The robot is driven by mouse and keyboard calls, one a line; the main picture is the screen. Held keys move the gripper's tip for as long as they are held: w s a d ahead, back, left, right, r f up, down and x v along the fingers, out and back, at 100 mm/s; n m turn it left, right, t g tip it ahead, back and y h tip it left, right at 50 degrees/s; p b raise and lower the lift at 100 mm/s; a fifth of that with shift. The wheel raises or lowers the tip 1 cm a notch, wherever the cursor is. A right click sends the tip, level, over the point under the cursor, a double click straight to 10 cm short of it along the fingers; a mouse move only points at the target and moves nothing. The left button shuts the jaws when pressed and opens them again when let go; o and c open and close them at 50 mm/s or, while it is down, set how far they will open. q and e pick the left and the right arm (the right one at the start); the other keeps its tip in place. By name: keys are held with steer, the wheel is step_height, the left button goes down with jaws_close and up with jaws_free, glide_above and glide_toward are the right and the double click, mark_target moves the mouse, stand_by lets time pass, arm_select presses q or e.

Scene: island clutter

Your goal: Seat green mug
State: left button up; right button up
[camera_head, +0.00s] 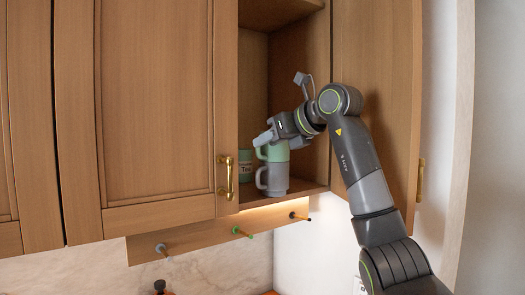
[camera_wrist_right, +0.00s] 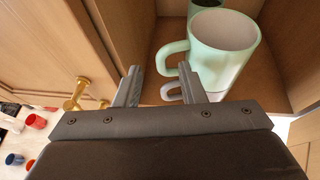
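The green mug (camera_head: 272,153) stands upright on top of a grey mug (camera_head: 276,180) on the shelf of the open cabinet. In the right wrist view the green mug (camera_wrist_right: 222,45) shows its open rim, with its handle pointing left. My right gripper (camera_head: 266,132) is at the mug's upper left in the head view. In the right wrist view the fingers (camera_wrist_right: 158,75) are apart with the green handle's edge between them in the picture; I cannot tell whether they touch it. A green-tipped peg (camera_head: 240,231) sticks out of the rail under the cabinet. My left gripper is out of view.
A green tea canister (camera_head: 245,165) stands behind the mugs. The rail also has a grey-blue peg (camera_head: 162,250) and a black peg (camera_head: 298,216). The right cabinet door (camera_head: 378,90) is open beside my arm. A brass handle (camera_head: 228,178) sticks out left of the opening.

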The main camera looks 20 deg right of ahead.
steer(key=b+v, duration=0.4)
steer(key=v, duration=1)
steer(key=shift+s+d+f, duration=0.1)
